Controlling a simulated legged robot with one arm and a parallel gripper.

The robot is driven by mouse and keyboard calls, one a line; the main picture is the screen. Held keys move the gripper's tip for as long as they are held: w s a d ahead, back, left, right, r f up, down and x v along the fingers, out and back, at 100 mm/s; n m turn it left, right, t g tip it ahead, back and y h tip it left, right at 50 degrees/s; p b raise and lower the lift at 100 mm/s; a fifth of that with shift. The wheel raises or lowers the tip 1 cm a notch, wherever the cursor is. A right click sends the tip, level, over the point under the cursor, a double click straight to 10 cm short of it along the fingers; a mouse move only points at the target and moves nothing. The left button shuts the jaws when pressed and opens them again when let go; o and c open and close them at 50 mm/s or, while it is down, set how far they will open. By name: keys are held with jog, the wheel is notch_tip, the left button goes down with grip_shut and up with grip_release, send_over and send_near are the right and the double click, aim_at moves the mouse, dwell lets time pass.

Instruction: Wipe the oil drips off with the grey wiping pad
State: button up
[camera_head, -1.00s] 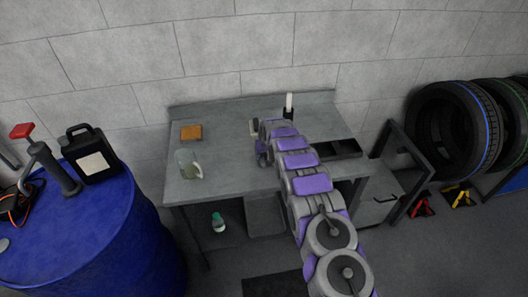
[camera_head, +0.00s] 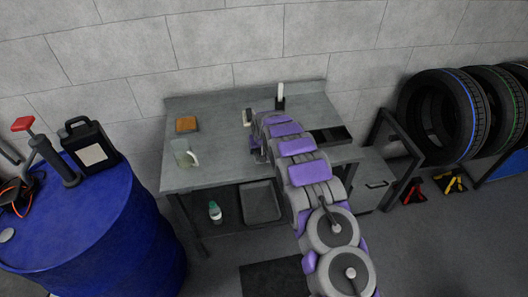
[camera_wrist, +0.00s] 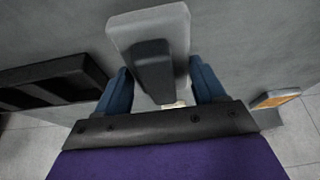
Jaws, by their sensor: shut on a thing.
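My gripper (camera_wrist: 162,88) has its two blue fingers shut on the dark handle of the grey wiping pad (camera_wrist: 178,22) in the wrist view. The pad's light grey block lies beyond the fingers, over the grey bench top. I cannot tell whether it touches the surface. In the head view, my arm reaches over the middle of the bench (camera_head: 222,165) and hides most of the gripper and pad. I cannot make out any oil drips in either view.
On the bench, an orange-brown block (camera_head: 186,124) and a clear jug (camera_head: 184,153) stand left. A small pale-faced item (camera_head: 247,117) and a white-topped black item (camera_head: 280,97) stand behind my gripper. A dark tray (camera_head: 328,140) lies right. A blue drum (camera_head: 100,235) stands left of the bench.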

jog(key=shift+s+a+r, duration=0.1)
jog(key=shift+a+r, duration=0.55)
jog(key=shift+a, duration=0.15)
jog(key=shift+a+r, duration=0.1)
jog(key=shift+r, duration=0.3)
jog(key=d+r, duration=0.1)
jog(key=d+r+p, duration=0.1)
jog(key=r, duration=0.1)
jog(key=shift+r, duration=0.25)
jog(key=shift+a+f, duration=0.2)
jog(key=shift+a, duration=0.6)
jog(key=shift+d+r, duration=0.15)
jog(key=shift+d, duration=0.25)
jog(key=s+d+r+m, duration=0.1)
jog(key=s+d+r, duration=0.3)
jog(key=s+d, duration=0.2)
jog(key=s+d+r+m+h, duration=0.1)
jog(key=s+d+r, duration=0.3)
jog(key=s+d, duration=0.3)
jog(key=s+d+r+m, duration=0.1)
jog(key=s+d+r, duration=0.3)
jog(key=s+d, duration=0.3)
jog(key=s, duration=0.3)
jog(key=shift+d+r, duration=0.2)
jog(key=shift+r, duration=0.05)
